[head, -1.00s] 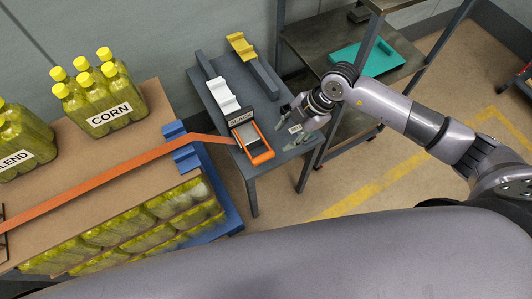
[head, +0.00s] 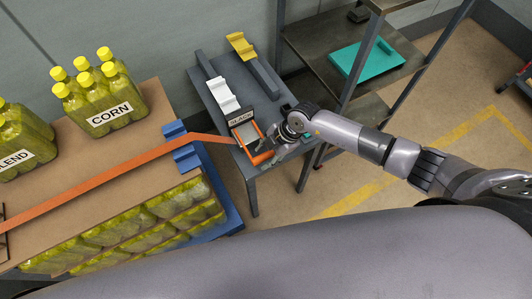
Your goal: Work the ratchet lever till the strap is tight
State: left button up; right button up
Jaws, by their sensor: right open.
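The orange strap (head: 110,176) runs from the left edge across the cardboard-topped load to the ratchet (head: 240,121) on the grey bench. A sign at the ratchet appears to read "SLACK". The ratchet's orange lever (head: 261,159) lies low toward the bench's front. My right gripper (head: 264,151) is open at the lever's right end, its fingers partly covering that end. I cannot tell whether they touch it. My left gripper is not in view.
Blue edge guards (head: 186,158) sit under the strap. Bottles labelled CORN (head: 100,90) stand on the load. A shelf with a teal tray (head: 365,60) stands behind my right arm.

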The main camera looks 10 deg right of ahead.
grip_shut()
dwell(0.4)
dwell(0.4)
